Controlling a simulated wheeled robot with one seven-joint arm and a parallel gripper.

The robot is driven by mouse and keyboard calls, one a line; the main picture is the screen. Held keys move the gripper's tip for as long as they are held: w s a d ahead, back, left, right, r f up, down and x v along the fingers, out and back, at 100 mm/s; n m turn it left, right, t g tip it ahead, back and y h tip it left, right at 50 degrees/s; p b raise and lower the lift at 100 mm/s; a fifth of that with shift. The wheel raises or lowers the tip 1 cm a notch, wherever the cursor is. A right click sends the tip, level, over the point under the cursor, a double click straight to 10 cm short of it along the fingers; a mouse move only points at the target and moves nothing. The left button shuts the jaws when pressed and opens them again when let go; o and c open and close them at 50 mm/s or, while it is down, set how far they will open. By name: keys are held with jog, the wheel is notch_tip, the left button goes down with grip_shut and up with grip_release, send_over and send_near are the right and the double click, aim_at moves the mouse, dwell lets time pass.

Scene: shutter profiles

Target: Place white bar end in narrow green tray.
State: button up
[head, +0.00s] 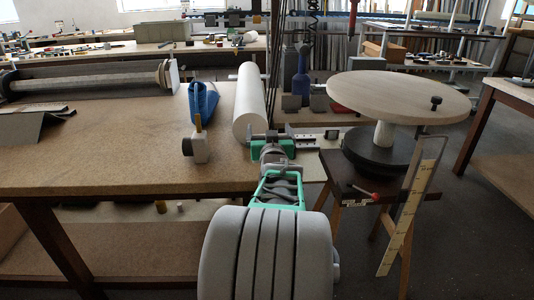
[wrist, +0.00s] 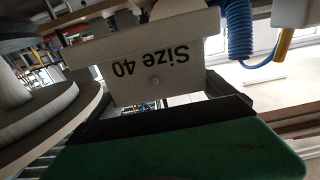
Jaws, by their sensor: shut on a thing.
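A white piece printed "Size 40" (wrist: 150,70), which I take for the white bar end, shows upside down in the wrist view, with a small round mark in its face. My gripper (head: 270,138) is shut on it; the wrist view shows a green finger with a black pad (wrist: 165,130) against its lower edge. In the head view my gripper is at the workbench's right end, just in front of a white roll, and the held piece is not clear there. I cannot make out a narrow green tray in either view.
The brown workbench (head: 90,150) is mostly bare. The white roll (head: 248,100) lies near its right end, beside a blue coiled hose (head: 203,102) and a white block with a yellowish tip (head: 197,148). A round wooden turntable (head: 400,92) stands on the right.

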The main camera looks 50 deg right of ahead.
notch_tip(320, 180, down, 5)
jog(key=shift+r, duration=0.15)
jog(key=shift+f+b, duration=0.2)
jog(key=shift+b, duration=0.25)
jog(key=o, duration=1.2)
jog(key=shift+c, duration=0.2)
